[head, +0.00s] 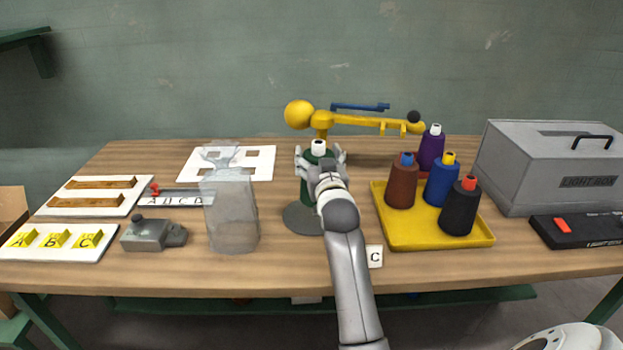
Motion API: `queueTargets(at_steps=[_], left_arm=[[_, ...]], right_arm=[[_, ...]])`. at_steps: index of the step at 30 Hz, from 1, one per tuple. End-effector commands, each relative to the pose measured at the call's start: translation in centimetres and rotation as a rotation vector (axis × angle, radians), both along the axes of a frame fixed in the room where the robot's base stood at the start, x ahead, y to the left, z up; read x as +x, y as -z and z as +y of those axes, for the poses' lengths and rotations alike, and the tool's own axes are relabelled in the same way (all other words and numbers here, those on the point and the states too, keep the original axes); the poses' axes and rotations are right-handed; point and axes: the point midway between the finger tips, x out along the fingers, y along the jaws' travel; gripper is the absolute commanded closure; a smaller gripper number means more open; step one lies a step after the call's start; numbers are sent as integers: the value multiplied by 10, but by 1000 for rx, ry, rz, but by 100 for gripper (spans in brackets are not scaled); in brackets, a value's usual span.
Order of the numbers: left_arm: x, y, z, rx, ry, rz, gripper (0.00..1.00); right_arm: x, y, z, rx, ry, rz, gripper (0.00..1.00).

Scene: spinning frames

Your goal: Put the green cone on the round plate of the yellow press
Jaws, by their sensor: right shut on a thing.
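The green cone (309,190) has a white top and stands upright in my right gripper (320,165), whose fingers close on it from both sides. The yellow press (365,122) is at the back middle, with a ball at its left end and a long level arm. A dark grey round plate (300,219) lies below the cone. My gripper and arm hide much of the cone's lower part and the plate's right side, so I cannot tell whether the cone touches the plate. My left gripper is not in view.
A yellow tray (440,241) at the right holds brown, blue and black cones; a purple cone (431,150) stands at its back. A see-through container (231,210) stands left of the plate. A grey light box (545,170) is far right. A small C card (375,256) is near the front.

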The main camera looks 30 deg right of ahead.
Motion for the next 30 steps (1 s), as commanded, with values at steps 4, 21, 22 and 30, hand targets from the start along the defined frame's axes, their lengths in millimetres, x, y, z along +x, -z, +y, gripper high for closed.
queueTargets(at_steps=[4, 21, 22, 30], left_arm=[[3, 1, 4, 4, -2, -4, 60], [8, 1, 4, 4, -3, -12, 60], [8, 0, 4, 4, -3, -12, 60], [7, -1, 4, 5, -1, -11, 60]], right_arm=[[18, 22, -5, 1, 0, -4, 94], [47, 70, -12, 0, 0, -1, 94], [47, 73, -12, -1, -1, -3, 95], [47, 86, -13, -3, 0, -6, 95]])
